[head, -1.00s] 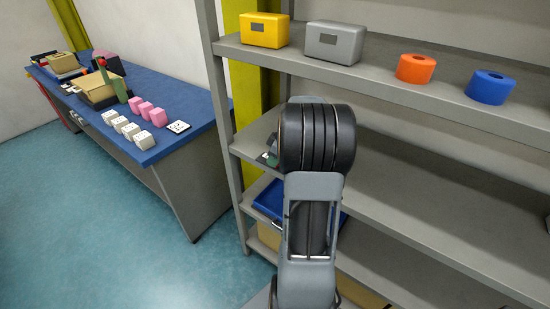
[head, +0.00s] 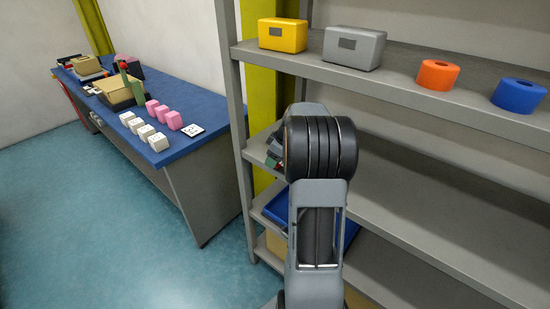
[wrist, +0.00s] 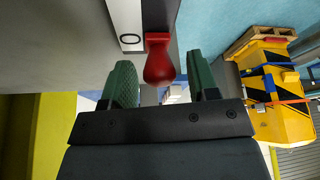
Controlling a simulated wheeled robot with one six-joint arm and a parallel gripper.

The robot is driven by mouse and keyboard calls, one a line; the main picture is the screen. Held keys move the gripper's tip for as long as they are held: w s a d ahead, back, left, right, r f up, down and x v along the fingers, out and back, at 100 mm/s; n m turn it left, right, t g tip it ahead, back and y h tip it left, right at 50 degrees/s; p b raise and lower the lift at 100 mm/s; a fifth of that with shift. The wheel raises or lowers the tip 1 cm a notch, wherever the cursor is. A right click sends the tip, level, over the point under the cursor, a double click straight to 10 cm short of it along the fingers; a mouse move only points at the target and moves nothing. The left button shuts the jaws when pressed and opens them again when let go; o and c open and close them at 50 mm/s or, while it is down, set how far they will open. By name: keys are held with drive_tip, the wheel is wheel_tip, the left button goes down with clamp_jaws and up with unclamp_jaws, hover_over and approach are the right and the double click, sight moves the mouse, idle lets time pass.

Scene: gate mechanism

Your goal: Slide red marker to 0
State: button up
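A red rounded knob (wrist: 158,62) shows at the top middle of the wrist view, on a grey strip. A white plate (wrist: 128,22) marked "0" lies just left of it. My gripper (wrist: 160,70) is open, with one green finger on each side of the knob in the picture. I cannot tell whether the knob is between the fingers in depth; no contact shows. In the head view, the gripper is mostly hidden behind my arm, near the shelf's left post. The knob cannot be made out there.
A grey shelf rack (head: 390,82) holds a yellow box (head: 283,35), a grey box (head: 354,47), an orange ring (head: 438,74) and a blue ring (head: 518,94). A blue-topped table (head: 190,100) with blocks stands left. A yellow-black container (wrist: 275,95) is right in the wrist view.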

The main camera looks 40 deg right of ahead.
sight(283, 168)
drive_tip(key=v, duration=0.7)
drive_tip(key=shift+r+b, duration=0.2)
drive_tip(key=shift+b, duration=0.15)
drive_tip(key=shift+s, duration=0.1)
idle(0.4)
drive_tip(key=s+f+m, duration=0.1)
drive_tip(key=m, duration=0.1)
drive_tip(key=s+f+m, duration=0.1)
drive_tip(key=m, duration=0.1)
drive_tip(key=a+f+m+g, duration=0.1)
drive_tip(key=shift+s+f+m+h, duration=0.25)
drive_tip(key=shift+s+m+h, duration=0.05)
drive_tip(key=shift+s+m, duration=0.1)
drive_tip(key=s+a, duration=0.6)
drive_tip(key=a, duration=0.6)
drive_tip(key=s+a+h, duration=0.1)
drive_tip(key=s+a, duration=0.5)
drive_tip(key=a, duration=0.7)
drive_tip(key=shift+s+r+t+h, duration=0.3)
drive_tip(key=shift+s+t, duration=0.05)
drive_tip(key=shift+t, duration=0.05)
